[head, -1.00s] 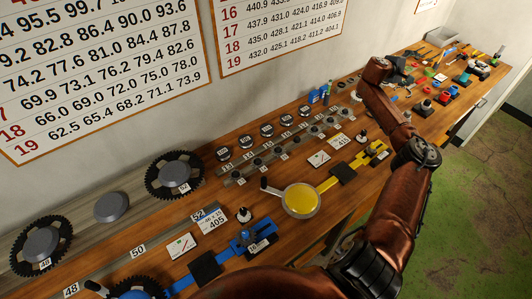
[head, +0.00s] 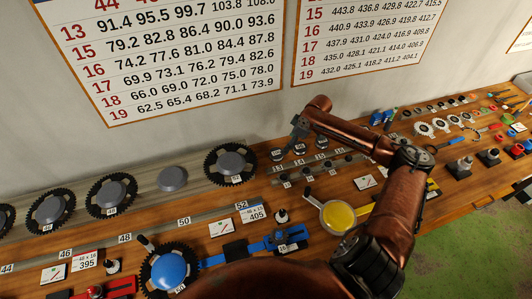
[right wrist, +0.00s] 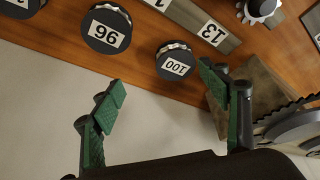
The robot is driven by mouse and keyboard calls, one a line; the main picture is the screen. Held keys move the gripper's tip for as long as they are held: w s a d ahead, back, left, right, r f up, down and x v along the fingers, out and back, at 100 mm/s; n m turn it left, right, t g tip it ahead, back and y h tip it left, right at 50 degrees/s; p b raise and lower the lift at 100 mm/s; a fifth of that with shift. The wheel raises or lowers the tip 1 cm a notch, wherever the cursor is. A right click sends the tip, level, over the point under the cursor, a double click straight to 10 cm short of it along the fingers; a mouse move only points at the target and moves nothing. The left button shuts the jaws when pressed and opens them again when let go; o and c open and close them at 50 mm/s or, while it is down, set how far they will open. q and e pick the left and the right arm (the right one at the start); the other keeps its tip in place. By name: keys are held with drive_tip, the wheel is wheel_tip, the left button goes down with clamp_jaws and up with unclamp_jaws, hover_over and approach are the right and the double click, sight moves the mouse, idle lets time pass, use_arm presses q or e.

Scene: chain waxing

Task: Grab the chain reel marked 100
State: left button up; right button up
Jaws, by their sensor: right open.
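The chain reel marked 100 (right wrist: 174,62) is a small dark round reel with a ridged metal rim and a white label, upside down in the right wrist view. It stands on the wooden bench near its wall edge. In the head view it appears as the leftmost small reel (head: 277,155), its label too small to read surely. My right gripper (right wrist: 163,85) is open and empty, with green-padded fingers. The reel lies between and just beyond the fingertips, closer to the right-hand finger in the wrist view, with no clear contact. My left gripper is out of view.
The reel marked 96 (right wrist: 107,29) stands beside it. A grey strip marked 13 (right wrist: 208,30) lies in front. A large toothed chainring (head: 230,161) stands close on the other side. The wall (right wrist: 50,100) is right behind the bench.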

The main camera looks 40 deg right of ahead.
sight(277, 153)
drive_tip(key=shift+w+a+f+y, duration=0.15)
drive_tip(key=shift+w+a+f, duration=0.05)
drive_tip(key=shift+a+f, duration=0.4)
drive_tip(key=shift+w+a+f+y, duration=0.15)
drive_tip(key=shift+w+a+f, duration=0.05)
drive_tip(key=shift+a+f, duration=0.4)
drive_tip(key=x, duration=0.2)
drive_tip(key=p+x, duration=0.1)
drive_tip(key=x, duration=0.2)
drive_tip(key=shift+w+a+f, duration=0.15)
drive_tip(key=shift+w+a, duration=0.1)
drive_tip(key=shift+a, duration=0.05)
drive_tip(key=shift+c, duration=0.3)
drive_tip(key=c, duration=1.6)
